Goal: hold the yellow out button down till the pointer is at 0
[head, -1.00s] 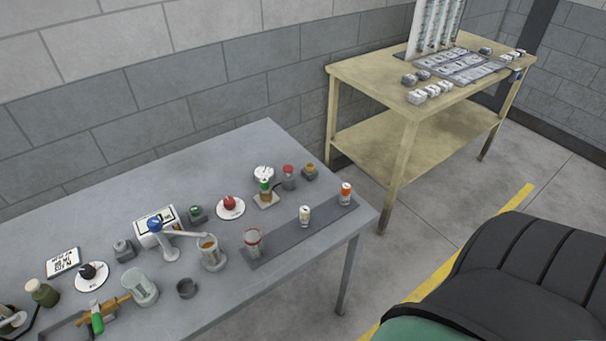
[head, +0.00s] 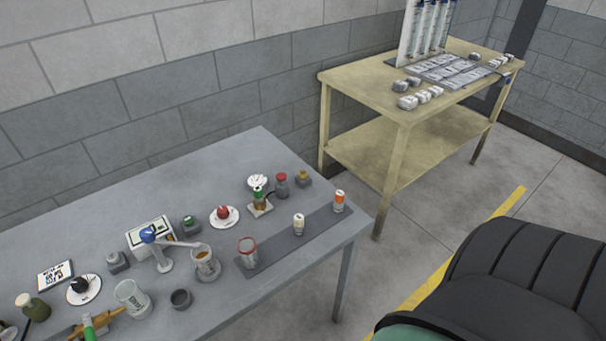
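A small grey box with a yellow button (head: 303,175) on top stands near the back right of the grey bench. Left of it is a similar box with a red button (head: 281,180). A white round dial (head: 257,181) stands beside them, behind a small green-topped fitting (head: 258,197). The dial's pointer is too small to read from here. The labels on the buttons cannot be read. Neither of my grippers is in view.
The grey bench (head: 190,184) also holds a white disc with a red knob (head: 224,214), a clear cup (head: 247,252), and two small bottles (head: 299,224) on a dark strip. A yellow table (head: 345,75) stands behind right. A black ribbed shape (head: 520,275) fills the lower right.

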